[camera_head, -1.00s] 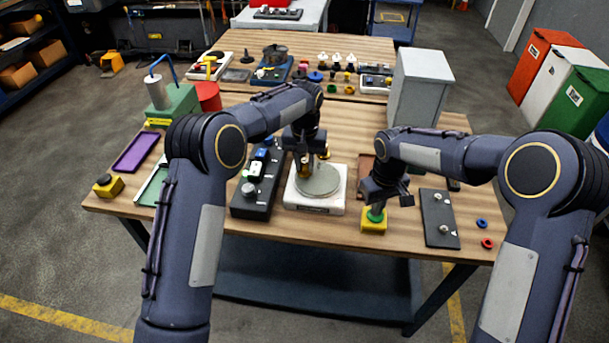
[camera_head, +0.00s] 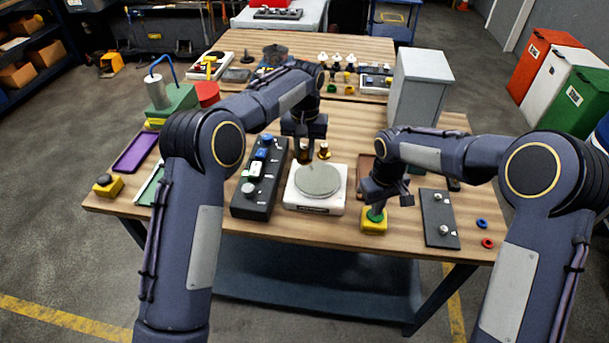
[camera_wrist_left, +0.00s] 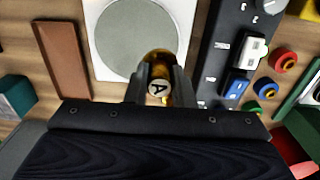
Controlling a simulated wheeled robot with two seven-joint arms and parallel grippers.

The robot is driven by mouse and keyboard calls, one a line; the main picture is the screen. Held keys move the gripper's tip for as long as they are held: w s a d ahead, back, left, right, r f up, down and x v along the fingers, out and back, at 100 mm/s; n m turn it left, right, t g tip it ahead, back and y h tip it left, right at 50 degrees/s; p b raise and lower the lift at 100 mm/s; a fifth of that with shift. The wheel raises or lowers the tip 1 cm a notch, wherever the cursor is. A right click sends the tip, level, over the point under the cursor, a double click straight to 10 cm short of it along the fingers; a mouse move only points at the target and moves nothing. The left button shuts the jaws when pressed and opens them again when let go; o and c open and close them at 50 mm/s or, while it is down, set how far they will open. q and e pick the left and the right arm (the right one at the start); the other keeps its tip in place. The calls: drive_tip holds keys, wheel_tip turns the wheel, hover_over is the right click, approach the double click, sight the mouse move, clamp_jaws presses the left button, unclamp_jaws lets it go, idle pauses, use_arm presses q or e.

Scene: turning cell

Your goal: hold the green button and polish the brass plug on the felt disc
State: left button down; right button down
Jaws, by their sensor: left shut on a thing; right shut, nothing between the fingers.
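My left gripper (camera_head: 304,142) is shut on the brass plug (camera_head: 305,157), near the back edge of the grey felt disc (camera_head: 319,180). In the left wrist view, the plug (camera_wrist_left: 159,56) sits between the fingers beside the disc (camera_wrist_left: 138,38), with a round mark lettered A below it. Whether it touches anything is unclear. The disc lies on a white base (camera_head: 315,204). My right gripper (camera_head: 377,204) is shut and empty, its tip down at the green button (camera_head: 373,216) on a yellow box (camera_head: 373,227). The gripper partly covers the button.
A black switch box (camera_head: 252,205) stands left of the disc. Another brass piece (camera_head: 324,150) stands behind it. A dark plate (camera_head: 439,220) with two knobs lies right of the yellow box. A tall grey box (camera_head: 420,88) stands behind my right arm. Blue (camera_head: 482,223) and red (camera_head: 487,243) rings lie right.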

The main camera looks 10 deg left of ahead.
drive_tip(key=shift+r, duration=3.45)
